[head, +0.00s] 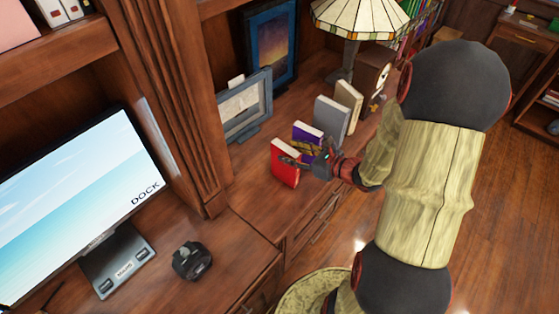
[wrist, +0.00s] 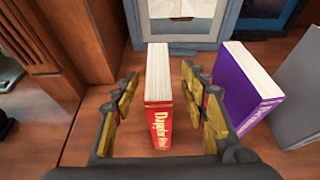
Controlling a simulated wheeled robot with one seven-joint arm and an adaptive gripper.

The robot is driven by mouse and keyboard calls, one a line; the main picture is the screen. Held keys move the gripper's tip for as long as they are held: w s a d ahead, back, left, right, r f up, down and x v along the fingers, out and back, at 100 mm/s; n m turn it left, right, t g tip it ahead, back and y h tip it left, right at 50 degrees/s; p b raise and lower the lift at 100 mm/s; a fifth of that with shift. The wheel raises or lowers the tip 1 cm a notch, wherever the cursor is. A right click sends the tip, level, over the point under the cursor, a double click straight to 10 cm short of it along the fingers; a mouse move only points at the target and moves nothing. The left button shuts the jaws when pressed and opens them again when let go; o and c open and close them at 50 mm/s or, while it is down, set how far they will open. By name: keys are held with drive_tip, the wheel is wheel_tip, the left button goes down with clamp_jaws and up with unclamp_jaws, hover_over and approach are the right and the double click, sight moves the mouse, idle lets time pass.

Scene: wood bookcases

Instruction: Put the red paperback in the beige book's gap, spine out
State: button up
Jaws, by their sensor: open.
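The red paperback (head: 285,166) stands upright on the wooden cabinet top, at the near end of a row of books. In the wrist view its red spine (wrist: 158,122) with yellow lettering faces me. My gripper (head: 297,162) is open around it, one finger on each side; the wrist view shows the open fingers (wrist: 158,78) with space beside the book. The beige book (head: 349,103) stands at the far end of the row, beyond the grey book (head: 331,118). My arm and the viewing angle make any gap beside the beige book hard to judge.
A purple book (head: 305,133) stands just right of my right finger; it also shows in the wrist view (wrist: 240,85). Behind stand a grey picture frame (head: 245,103) and a lamp (head: 352,20). A wooden pillar (head: 175,100) rises at left. Bare cabinet top lies left of the red book.

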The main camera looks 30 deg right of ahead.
sight(276, 150)
drive_tip(key=b+x, duration=0.3)
drive_tip(key=x, duration=0.4)
drive_tip(key=shift+w+a+f, duration=0.1)
drive_tip(key=shift+a+f, duration=0.05)
drive_tip(key=c, duration=1.1)
clamp_jaws()
